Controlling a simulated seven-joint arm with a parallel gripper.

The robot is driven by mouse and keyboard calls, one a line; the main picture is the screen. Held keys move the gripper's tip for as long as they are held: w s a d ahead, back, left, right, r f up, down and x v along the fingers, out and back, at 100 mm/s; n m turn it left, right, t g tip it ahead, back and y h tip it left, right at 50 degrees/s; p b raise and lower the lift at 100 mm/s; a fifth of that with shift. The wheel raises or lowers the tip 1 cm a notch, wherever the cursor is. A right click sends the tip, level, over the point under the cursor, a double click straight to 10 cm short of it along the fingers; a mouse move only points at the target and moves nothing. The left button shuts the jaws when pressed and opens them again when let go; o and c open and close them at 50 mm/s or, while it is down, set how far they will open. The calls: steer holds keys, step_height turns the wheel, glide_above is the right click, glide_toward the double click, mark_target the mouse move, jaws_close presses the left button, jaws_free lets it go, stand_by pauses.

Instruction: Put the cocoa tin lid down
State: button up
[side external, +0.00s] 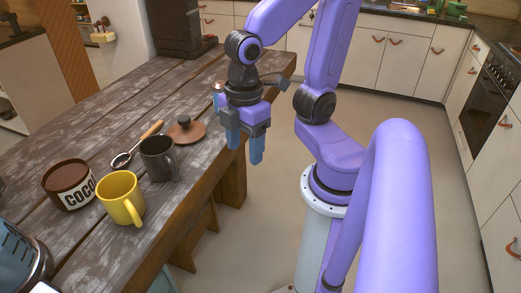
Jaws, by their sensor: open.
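The round brown lid (193,134) with a dark knob lies flat on the wooden table, behind the dark mug and near the table's right edge. The cocoa tin (68,186), brown with a white "COCO" label, stands at the left of the table with its top uncovered and brown inside. My gripper (245,154) has blue fingers, spread apart and pointing down, with nothing between them. It hangs to the right of the lid, around the table's right edge, apart from the lid.
A dark grey mug (158,160) and a yellow mug (121,198) stand between the tin and the table edge. A wooden-handled utensil (150,131) lies between tin and lid. A glass jug (20,265) is at the lower left. The far table is largely clear.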

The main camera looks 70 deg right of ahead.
steer(key=shift+s+d+f+m, duration=0.1)
steer(key=shift+s+f, duration=0.15)
steer(key=shift+s, duration=0.3)
steer(key=shift+s+d+f+m, duration=0.1)
steer(key=shift+s+f, duration=0.1)
steer(key=shift+s, duration=0.35)
steer(key=shift+s+d+f+m, duration=0.1)
steer(key=shift+s+f, duration=0.15)
steer(key=shift+s, duration=0.3)
